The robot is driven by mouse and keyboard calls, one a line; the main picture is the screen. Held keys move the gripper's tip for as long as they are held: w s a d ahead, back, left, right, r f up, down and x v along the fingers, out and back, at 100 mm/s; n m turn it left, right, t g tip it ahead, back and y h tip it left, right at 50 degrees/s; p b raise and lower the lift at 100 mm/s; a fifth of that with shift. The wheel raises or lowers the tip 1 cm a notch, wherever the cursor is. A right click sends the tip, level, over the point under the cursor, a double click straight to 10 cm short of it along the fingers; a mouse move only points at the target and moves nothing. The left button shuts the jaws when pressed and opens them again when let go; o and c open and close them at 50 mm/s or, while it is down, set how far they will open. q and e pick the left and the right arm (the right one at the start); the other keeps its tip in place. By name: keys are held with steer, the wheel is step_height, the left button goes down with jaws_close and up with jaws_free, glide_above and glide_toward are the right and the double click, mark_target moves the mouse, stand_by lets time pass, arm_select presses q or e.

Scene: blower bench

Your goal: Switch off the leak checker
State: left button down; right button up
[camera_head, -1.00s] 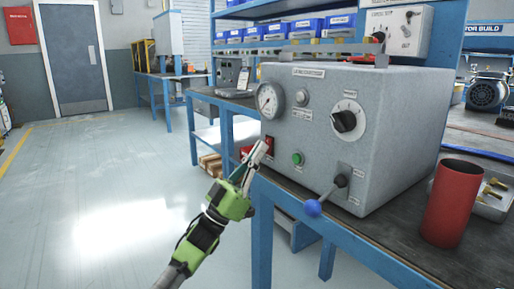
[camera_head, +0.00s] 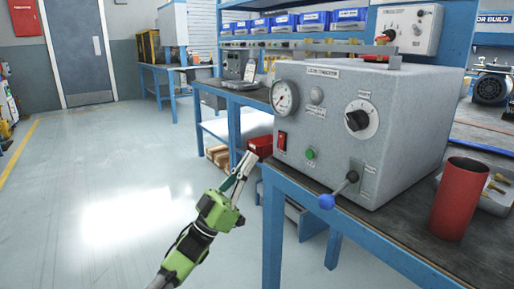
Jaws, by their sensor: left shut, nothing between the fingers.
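The leak checker (camera_head: 410,130) is a grey box on the bench, with a gauge (camera_head: 285,97), a black knob (camera_head: 357,117), a green button (camera_head: 310,154) and a blue-tipped lever (camera_head: 328,201) on its front. My left gripper (camera_head: 246,162), green with grey fingers, is shut and empty. Its tips are apart from the panel, left of and a little below the switch. My right gripper is not in view.
A red cylinder (camera_head: 459,198) stands on the bench (camera_head: 395,236) at the right, near a tray with brass fittings. Blue bins line the shelf behind. The floor at left is clear.

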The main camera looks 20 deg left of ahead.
arm_select(q)
steer(key=shift+s+a+f+p, duration=0.2)
steer(key=shift+s+a+f, duration=0.5)
steer(key=shift+s+f, duration=0.15)
steer(key=shift+s+a+f+p, duration=0.15)
steer(key=shift+s+a+f, duration=0.55)
steer(key=shift+s, duration=0.2)
